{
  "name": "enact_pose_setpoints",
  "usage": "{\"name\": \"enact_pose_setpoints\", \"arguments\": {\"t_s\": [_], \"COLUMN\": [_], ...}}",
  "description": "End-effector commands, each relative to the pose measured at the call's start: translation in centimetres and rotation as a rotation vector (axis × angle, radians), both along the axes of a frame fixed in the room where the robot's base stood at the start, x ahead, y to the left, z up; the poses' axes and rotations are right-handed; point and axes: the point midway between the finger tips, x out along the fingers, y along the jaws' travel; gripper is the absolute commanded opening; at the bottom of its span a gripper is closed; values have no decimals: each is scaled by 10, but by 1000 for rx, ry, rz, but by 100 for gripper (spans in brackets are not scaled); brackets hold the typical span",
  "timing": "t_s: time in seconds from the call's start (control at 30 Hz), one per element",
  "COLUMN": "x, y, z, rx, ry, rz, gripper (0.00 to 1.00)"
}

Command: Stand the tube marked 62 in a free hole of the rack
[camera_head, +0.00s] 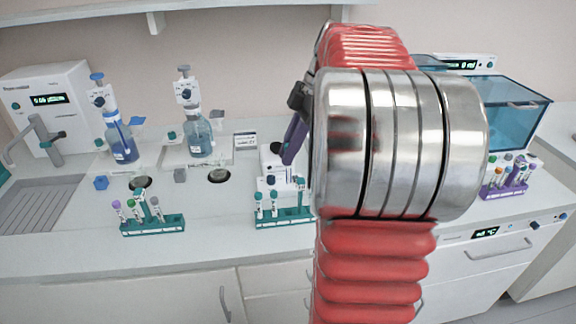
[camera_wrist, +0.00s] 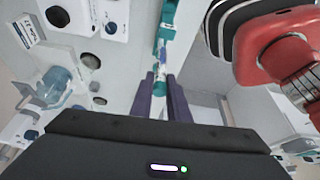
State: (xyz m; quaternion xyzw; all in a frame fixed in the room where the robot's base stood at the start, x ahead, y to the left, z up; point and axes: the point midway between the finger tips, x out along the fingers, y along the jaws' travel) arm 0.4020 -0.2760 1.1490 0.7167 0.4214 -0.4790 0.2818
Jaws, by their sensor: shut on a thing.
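My gripper (camera_wrist: 160,82), with purple fingers, is shut on a tube (camera_wrist: 160,87) with a teal cap in the wrist view. Its mark cannot be read. In the head view the purple gripper (camera_head: 294,140) is partly hidden behind my arm, above the middle teal rack (camera_head: 285,222). That rack holds teal-capped tubes (camera_head: 259,203) at its left; its right end is hidden by my arm. Another teal rack (camera_head: 152,226) at the left holds several tubes with purple, green, teal and grey caps. A purple rack (camera_head: 505,191) at the right also holds several tubes.
Two bottle dispensers, one on a blue bottle (camera_head: 122,145) and one on a paler bottle (camera_head: 197,132), stand behind the left rack. Bare counter (camera_head: 218,222) lies between the two teal racks.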

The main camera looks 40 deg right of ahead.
Motion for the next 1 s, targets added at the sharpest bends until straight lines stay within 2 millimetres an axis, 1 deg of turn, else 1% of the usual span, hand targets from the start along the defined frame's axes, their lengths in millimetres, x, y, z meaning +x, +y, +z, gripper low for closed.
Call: {"name": "enact_pose_setpoints", "arguments": {"t_s": [0.03,0.3,0.4,0.83,1.0], "x": [-1,-1,-1,-1,-1], "y": [0,0,0,-1,-1], "z": [-7,-39,-45,-48,-53], "rx": [3,2,1,1,2], "ry": [3,2,1,1,1], "rz": [-1,-1,-1,-3,-4], "gripper": [0,0,0,0,0]}}
